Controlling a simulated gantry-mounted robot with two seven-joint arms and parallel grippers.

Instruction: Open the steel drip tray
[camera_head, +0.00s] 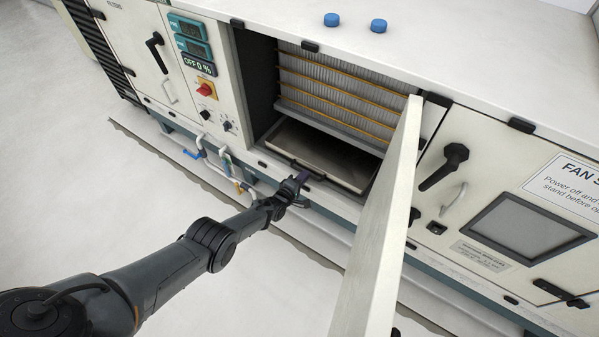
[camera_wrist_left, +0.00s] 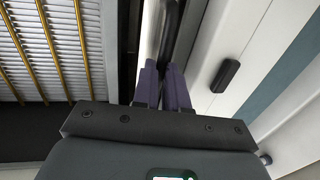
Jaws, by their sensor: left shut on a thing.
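The steel drip tray (camera_head: 325,153) lies low in the open bay of the white cabinet, below the filter. Its black bar handle (camera_head: 283,159) is along the front edge. My left gripper (camera_head: 298,179) reaches in from the lower left to the tray's front. In the left wrist view its purple fingers (camera_wrist_left: 163,84) are shut on the black handle (camera_wrist_left: 172,32). The fingers and arm hide part of the handle. My right gripper is not in view.
An open white door (camera_head: 385,215) stands out from the cabinet to the right of the bay. The pleated filter (camera_head: 335,95) with yellow strips fills the bay's back. Pipes (camera_head: 215,160) run along the cabinet's lower left. The floor in front is clear.

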